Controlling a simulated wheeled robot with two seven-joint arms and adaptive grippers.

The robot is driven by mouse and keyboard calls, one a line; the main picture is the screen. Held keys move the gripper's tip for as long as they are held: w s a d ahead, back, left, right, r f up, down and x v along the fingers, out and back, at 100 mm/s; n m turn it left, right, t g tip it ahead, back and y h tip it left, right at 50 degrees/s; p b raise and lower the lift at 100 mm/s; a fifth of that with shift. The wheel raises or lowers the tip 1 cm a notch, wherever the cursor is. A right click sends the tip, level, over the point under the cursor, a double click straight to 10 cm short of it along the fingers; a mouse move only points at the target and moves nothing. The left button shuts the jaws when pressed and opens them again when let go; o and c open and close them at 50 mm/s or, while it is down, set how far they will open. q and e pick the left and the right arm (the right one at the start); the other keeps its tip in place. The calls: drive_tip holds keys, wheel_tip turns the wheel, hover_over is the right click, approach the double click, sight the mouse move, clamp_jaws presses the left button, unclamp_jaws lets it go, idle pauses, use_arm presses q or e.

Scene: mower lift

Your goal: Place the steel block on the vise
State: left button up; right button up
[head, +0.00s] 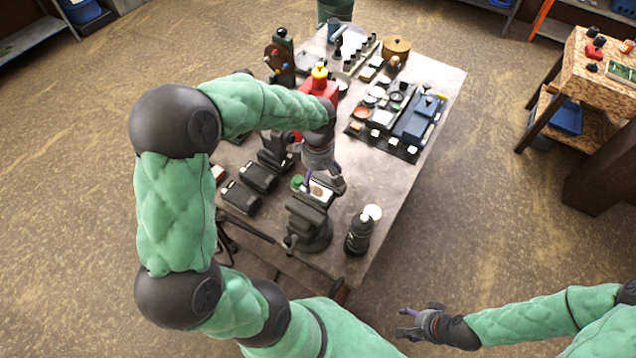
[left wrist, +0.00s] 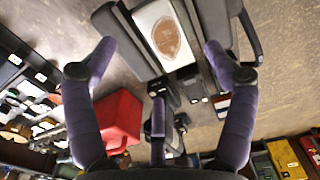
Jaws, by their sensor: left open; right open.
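The steel block (head: 319,191), a pale block with a brown oval patch, is at the top of the dark vise (head: 308,230) near the table's front. In the left wrist view the block (left wrist: 164,34) lies between two dark bars of the vise (left wrist: 125,42). I cannot tell exactly how it rests on them. My left gripper (head: 323,186) is just above the block, its fingers spread and apart from it. In the left wrist view the open fingers (left wrist: 158,52) stand on either side of the block. My right gripper (head: 412,322) is open and empty over the floor.
A dark bottle-like tool (head: 358,236) stands right of the vise. Dark boxes (head: 250,185) lie to its left. A red can (head: 318,92) stands behind my left arm. A tool mat (head: 400,115) covers the far right.

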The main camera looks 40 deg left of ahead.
sight(318, 188)
use_arm(q)
wheel_tip(318, 188, up, 7)
idle(0.3)
drive_tip(key=shift+f, duration=0.1)
